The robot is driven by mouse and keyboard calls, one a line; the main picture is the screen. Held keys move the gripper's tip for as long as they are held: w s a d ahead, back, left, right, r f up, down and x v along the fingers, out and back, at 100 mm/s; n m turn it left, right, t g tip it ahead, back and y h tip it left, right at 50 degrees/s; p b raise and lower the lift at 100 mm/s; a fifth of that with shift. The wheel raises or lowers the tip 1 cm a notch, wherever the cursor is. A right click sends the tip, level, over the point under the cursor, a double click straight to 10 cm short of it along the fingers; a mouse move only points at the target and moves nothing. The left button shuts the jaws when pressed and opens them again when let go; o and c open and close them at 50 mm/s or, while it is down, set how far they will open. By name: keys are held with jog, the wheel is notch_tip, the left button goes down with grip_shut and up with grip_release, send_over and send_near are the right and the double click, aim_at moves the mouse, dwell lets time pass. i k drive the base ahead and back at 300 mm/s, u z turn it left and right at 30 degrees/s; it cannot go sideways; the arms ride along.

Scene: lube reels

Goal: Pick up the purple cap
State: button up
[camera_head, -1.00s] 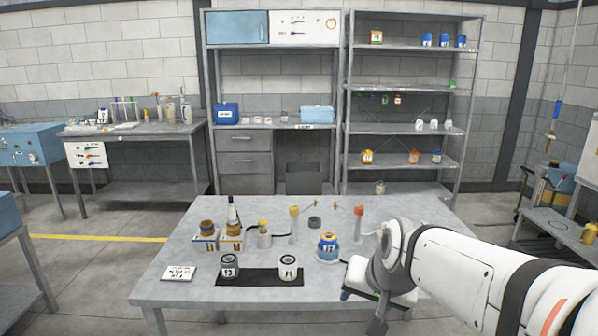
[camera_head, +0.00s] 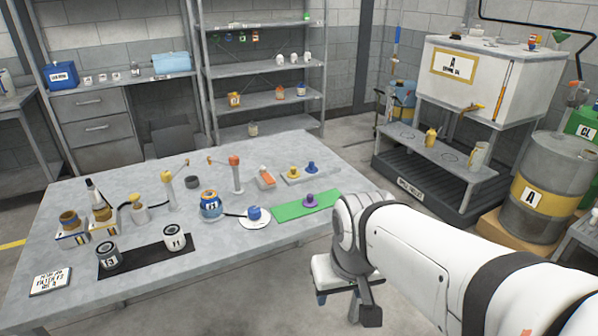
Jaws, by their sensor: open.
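The purple cap (camera_head: 309,200) sits upright on the green mat (camera_head: 285,211) at the right side of the grey table (camera_head: 225,265). My gripper (camera_head: 338,302) hangs beside the table's right front edge, nearer to me than the cap and apart from it. It is open and nothing shows between its fingers. A blue cap (camera_head: 254,213) rests on a round white pad left of the mat.
A blue-topped jar (camera_head: 210,204) stands left of the pad. Behind the mat are an orange-topped post (camera_head: 235,172), a red-and-white item (camera_head: 265,178) and a tray (camera_head: 303,175) with yellow and blue pieces. The front right tabletop is clear.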

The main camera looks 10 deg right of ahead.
aim_at(309, 203)
jog(key=z, duration=0.15)
jog(key=i, duration=1.2)
jog(key=z, duration=0.5)
